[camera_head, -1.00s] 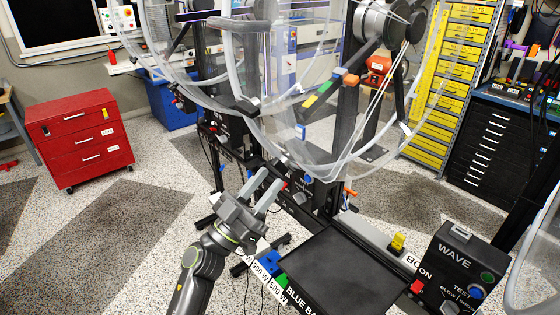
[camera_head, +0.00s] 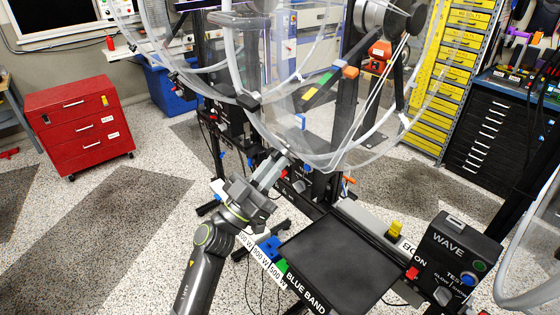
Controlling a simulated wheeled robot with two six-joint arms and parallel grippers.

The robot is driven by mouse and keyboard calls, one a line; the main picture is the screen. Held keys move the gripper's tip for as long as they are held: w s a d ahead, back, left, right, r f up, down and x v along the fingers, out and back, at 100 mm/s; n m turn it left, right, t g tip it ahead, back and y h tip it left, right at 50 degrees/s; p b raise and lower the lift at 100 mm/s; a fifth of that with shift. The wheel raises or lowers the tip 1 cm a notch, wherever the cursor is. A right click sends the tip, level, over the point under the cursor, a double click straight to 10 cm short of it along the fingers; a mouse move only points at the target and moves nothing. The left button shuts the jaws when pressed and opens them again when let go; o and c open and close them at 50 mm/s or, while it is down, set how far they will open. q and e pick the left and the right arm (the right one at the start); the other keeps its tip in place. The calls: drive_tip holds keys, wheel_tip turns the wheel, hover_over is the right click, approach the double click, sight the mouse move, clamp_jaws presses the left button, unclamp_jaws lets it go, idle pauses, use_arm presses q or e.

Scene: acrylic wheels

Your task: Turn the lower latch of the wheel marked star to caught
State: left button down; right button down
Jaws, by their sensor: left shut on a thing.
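A large clear acrylic wheel (camera_head: 259,125) stands upright on a dark frame, its pale rim curving down to the middle of the view. My left gripper (camera_head: 275,168) is at the bottom of this rim, coming up from below. Its fingers are closed together on a small latch at the rim; the fingers mostly hide it, so I cannot read its position. No star mark is readable from here. My right gripper is not in view.
A black bench pad (camera_head: 340,264) and a dark WAVE control box (camera_head: 456,262) stand at the lower right. A blue switch block (camera_head: 270,247) sits near my left wrist. A red drawer cabinet (camera_head: 80,125) stands at the left, with open floor before it.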

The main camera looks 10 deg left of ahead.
use_arm(q)
drive_tip(key=m, duration=0.4)
drive_tip(key=shift+m+b, duration=0.3)
drive_tip(key=shift+b, duration=0.05)
drive_tip(key=shift+m+b, duration=0.5)
drive_tip(key=shift+m, duration=1.8)
